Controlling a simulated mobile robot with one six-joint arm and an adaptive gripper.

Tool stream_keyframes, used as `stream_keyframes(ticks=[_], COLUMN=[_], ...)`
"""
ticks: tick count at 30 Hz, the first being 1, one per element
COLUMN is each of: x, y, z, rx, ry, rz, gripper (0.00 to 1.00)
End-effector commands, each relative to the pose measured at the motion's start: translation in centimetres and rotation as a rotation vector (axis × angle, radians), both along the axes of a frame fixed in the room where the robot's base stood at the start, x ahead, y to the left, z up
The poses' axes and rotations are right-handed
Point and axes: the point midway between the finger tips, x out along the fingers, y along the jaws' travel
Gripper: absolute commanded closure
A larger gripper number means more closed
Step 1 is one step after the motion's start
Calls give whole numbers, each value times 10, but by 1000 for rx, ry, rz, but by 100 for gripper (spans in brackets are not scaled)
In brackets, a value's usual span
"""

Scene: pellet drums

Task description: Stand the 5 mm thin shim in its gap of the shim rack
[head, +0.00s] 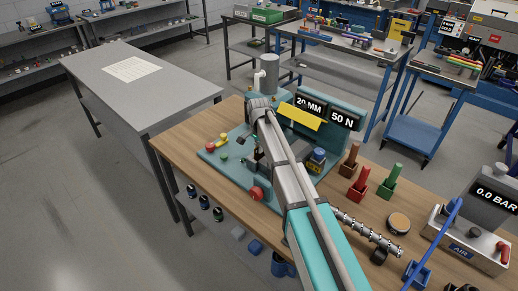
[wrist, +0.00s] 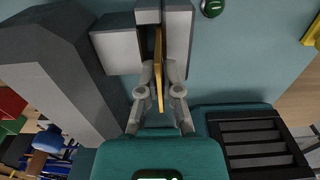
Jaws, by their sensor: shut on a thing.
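My gripper (wrist: 158,82) is shut on a thin yellow shim (wrist: 159,62) in the wrist view. The shim is seen almost edge-on between the two fingers. Its far end reaches up between two grey blocks of the shim rack (wrist: 178,30), where a narrow dark gap shows. I cannot tell how deep the shim is in that gap, or whether it touches the blocks. In the head view my arm hides most of the gripper and rack, and the shim cannot be made out there.
A tall dark grey block (wrist: 50,75) stands close on the left in the wrist view. In the head view, red and green holders (head: 388,188) stand on the wooden table right of my arm. A grey table (head: 140,85) is mostly clear.

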Motion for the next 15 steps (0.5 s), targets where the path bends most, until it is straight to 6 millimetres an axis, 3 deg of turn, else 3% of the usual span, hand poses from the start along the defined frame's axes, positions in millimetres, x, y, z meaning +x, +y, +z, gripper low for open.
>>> stream_keyframes(ticks=[15], x=[0], y=[0], z=[20], rx=[0], ry=[0], rz=[0], gripper=[100])
